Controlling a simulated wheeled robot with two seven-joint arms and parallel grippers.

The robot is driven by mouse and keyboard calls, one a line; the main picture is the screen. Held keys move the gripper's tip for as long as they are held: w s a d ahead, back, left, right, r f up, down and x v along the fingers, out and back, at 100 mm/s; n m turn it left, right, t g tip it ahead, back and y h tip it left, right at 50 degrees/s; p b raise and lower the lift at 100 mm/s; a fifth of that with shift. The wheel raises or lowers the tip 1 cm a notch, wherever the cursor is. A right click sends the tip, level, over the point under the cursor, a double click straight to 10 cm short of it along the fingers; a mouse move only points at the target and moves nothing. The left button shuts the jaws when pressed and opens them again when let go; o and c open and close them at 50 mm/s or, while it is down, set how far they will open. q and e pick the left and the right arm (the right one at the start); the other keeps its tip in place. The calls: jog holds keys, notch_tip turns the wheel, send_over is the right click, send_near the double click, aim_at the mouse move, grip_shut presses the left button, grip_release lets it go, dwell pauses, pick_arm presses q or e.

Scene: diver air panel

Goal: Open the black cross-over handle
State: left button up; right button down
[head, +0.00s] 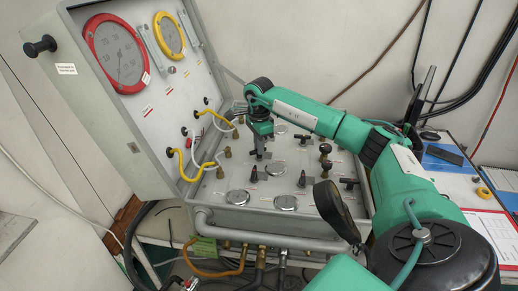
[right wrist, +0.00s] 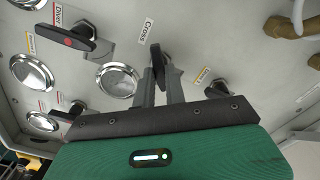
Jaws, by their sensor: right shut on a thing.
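The black cross-over handle (right wrist: 158,58) is in the right wrist view, beside a white label that reads "Cross" (right wrist: 148,29). It stands out from the grey panel (right wrist: 215,45), with its long side running roughly up and down in that view. My right gripper (right wrist: 160,80) is shut on the handle, with one finger on each side of it. In the head view my right gripper (head: 259,153) reaches down onto the panel's far middle part, and the handle is mostly hidden there. My left gripper is not in view.
The open lid (head: 115,100) carries a red-rimmed gauge (head: 119,53) and a yellow-rimmed one (head: 169,34). Yellow hoses (head: 189,165) run from lid to panel. A desk (head: 465,185) stands right.

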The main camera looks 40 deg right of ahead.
jog(key=n+b, duration=0.1)
jog(key=n, duration=0.4)
jog(key=shift+n+b, duration=0.3)
jog(key=shift+b, duration=0.05)
jog(key=n, duration=0.4)
jog(key=shift+n+b, duration=0.3)
jog(key=shift+b, duration=0.1)
jog(key=shift+r, duration=0.1)
jog(key=c, duration=1.5)
grip_release()
jog(key=shift+o, duration=0.2)
notch_tip(320, 180, up, 14)
jog(key=b, duration=0.2)
